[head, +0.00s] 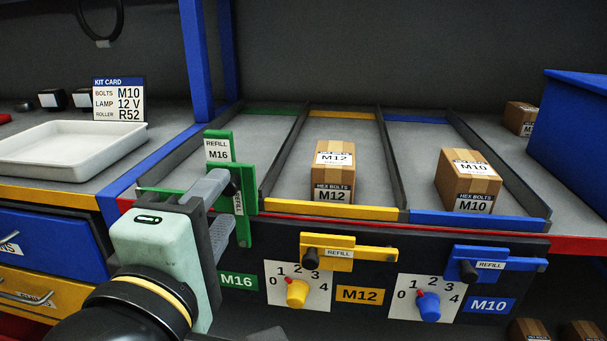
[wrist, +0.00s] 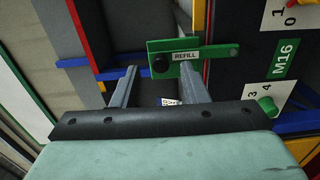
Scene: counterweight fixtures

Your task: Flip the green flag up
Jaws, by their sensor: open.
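The green flag (head: 248,190) stands upright on the rack front at the M16 lane, its REFILL text running vertically. A white REFILL M16 sign (head: 217,150) shows at its top. In the wrist view the green flag (wrist: 220,54) lies across the picture at the fingertips, with a black knob near one end. My gripper (head: 226,204) is open, its two grey fingers pointing at the flag; they also show in the wrist view (wrist: 158,82). The fingers overlap the flag in the head view; I cannot tell whether they touch it. Nothing is held between them.
The yellow flag (head: 348,252) and blue flag (head: 497,264) lie level to the right, above the yellow dial (head: 297,293) and blue dial (head: 428,306). An M12 box (head: 334,158) and an M10 box (head: 469,168) sit in their lanes. A white tray (head: 70,150) is at left.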

